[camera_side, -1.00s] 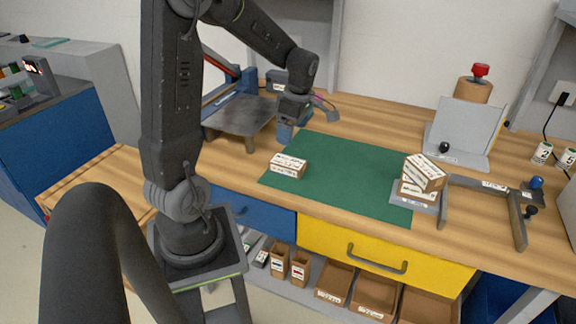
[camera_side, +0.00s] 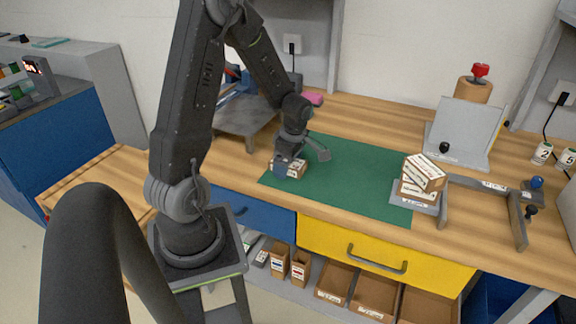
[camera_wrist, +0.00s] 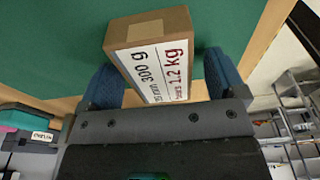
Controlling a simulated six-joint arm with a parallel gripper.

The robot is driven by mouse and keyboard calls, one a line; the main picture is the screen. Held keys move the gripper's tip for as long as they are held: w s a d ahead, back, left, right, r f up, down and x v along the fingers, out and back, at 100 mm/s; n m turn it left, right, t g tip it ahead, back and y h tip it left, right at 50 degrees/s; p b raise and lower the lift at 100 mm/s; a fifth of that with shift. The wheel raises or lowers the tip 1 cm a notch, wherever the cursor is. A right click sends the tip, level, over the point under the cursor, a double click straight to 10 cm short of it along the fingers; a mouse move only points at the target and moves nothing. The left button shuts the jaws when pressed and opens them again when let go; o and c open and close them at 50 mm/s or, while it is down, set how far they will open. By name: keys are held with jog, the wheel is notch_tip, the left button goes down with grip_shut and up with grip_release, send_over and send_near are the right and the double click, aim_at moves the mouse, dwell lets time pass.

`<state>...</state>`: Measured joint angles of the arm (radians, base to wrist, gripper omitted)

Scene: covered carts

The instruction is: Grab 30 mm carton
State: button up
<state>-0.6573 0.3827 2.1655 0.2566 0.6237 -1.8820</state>
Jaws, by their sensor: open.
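A small brown carton with white printed labels (camera_side: 298,169) lies on the left end of the green mat (camera_side: 350,172), partly hidden by my gripper (camera_side: 286,170). In the wrist view the carton (camera_wrist: 150,47) shows a label reading 300 g and 1.2 kg. My gripper (camera_wrist: 162,78) is open there, with one blue finger on each side of the carton's near part. Gaps seem to show between the fingers and the carton; whether either touches it I cannot tell. Similar cartons (camera_side: 423,172) are stacked on a grey plate (camera_side: 415,200) at the mat's right end. The carton's size cannot be read.
A grey bracket frame (camera_side: 492,186) stands right of the stack. A grey upright panel (camera_side: 463,132) is behind it. A dark metal platform (camera_side: 243,118) stands left of the mat. The middle of the mat is clear.

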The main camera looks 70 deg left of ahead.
jog(key=c, duration=1.2)
jog(key=shift+r, duration=0.1)
